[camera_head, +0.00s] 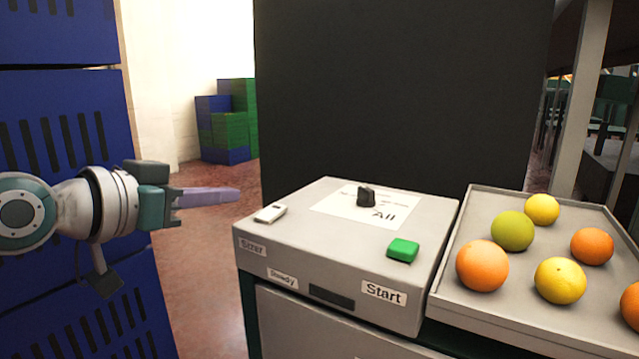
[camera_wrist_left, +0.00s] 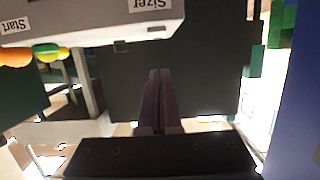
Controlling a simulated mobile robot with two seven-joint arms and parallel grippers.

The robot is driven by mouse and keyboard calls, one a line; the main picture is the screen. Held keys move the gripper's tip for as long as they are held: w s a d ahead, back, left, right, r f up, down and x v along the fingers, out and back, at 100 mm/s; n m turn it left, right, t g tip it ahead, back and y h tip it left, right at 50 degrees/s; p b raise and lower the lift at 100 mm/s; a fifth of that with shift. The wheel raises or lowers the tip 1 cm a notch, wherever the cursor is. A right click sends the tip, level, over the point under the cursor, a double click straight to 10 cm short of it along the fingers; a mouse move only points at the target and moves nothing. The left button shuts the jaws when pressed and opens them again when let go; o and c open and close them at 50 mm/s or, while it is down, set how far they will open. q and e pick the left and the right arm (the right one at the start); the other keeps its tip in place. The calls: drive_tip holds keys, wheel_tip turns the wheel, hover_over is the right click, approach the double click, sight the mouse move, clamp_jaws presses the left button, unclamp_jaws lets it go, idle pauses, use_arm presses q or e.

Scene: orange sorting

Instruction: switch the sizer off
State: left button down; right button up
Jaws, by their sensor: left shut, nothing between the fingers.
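The sizer (camera_head: 330,265) is a light grey box with labels "Sizer", "Ready" and "Start" on its front. A small white switch (camera_head: 270,213) lies on its top at the left corner, above the "Sizer" label. A black knob (camera_head: 366,196) stands on a white sheet marked "All", and a green button (camera_head: 403,250) is at the front right. My left gripper (camera_head: 238,194) is shut and empty, to the left of the box and apart from it. The left wrist view shows the shut fingers (camera_wrist_left: 160,100) and the sizer's front edge upside down (camera_wrist_left: 110,20). My right gripper is not in view.
A grey tray (camera_head: 462,300) with several oranges and yellow or green fruit stands right of the sizer. A tall dark panel (camera_head: 400,90) rises behind it. Blue crates (camera_head: 60,130) are stacked at the left. Open floor (camera_head: 200,280) lies between the crates and sizer.

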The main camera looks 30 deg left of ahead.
use_arm(q)
drive_tip(key=shift+f+v, duration=0.1)
drive_tip(key=shift+v, duration=0.9)
drive_tip(key=shift+f+v, duration=0.15)
drive_tip(key=shift+v, duration=0.85)
